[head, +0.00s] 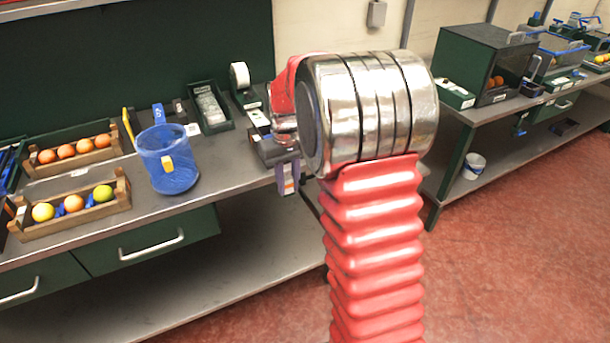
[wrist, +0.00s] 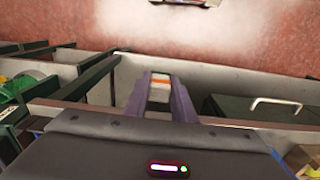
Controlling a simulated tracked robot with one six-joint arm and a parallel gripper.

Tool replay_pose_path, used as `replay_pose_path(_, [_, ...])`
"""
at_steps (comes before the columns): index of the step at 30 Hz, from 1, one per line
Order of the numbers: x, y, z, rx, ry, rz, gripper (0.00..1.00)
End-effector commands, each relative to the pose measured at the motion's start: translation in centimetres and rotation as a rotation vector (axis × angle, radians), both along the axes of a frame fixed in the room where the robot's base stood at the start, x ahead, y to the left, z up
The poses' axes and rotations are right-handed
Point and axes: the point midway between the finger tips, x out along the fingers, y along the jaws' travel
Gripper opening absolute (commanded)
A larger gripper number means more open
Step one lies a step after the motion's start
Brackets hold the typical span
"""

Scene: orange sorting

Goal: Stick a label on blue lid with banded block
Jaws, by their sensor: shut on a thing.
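My gripper (head: 287,184) hangs at the front edge of the near bench, partly behind my own arm in the head view. In the wrist view my gripper (wrist: 161,80) has its two purple fingers shut on a pale block with an orange band, the banded block (wrist: 159,91). The block's lower part is hidden between the fingers. A translucent blue vessel (head: 168,172) with a yellow tag and a blue handle stands on the near bench, left of my gripper. I cannot make out a separate blue lid. A white roll (head: 240,75), perhaps of labels, stands at the back of the bench.
Two wooden crates (head: 72,215) with round fruit lie on the left of the bench. A dark green tray (head: 210,108) stands behind the vessel. A second bench with a dark box (head: 483,62) stands right.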

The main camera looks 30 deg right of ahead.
Motion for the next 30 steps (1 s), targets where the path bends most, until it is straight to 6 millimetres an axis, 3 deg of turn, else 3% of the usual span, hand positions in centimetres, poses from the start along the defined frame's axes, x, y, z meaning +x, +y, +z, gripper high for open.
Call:
replay_pose_path(6, [1.5, 5.1, -2.9, 0.001, 0.003, 0.052, 0.01])
replay_pose_path(10, [1.9, 7.1, -3.9, 0.0, 0.001, 0.075, 0.01])
replay_pose_path(30, [2.0, 7.6, -4.2, 0.0, 0.0, 0.08, 0.01])
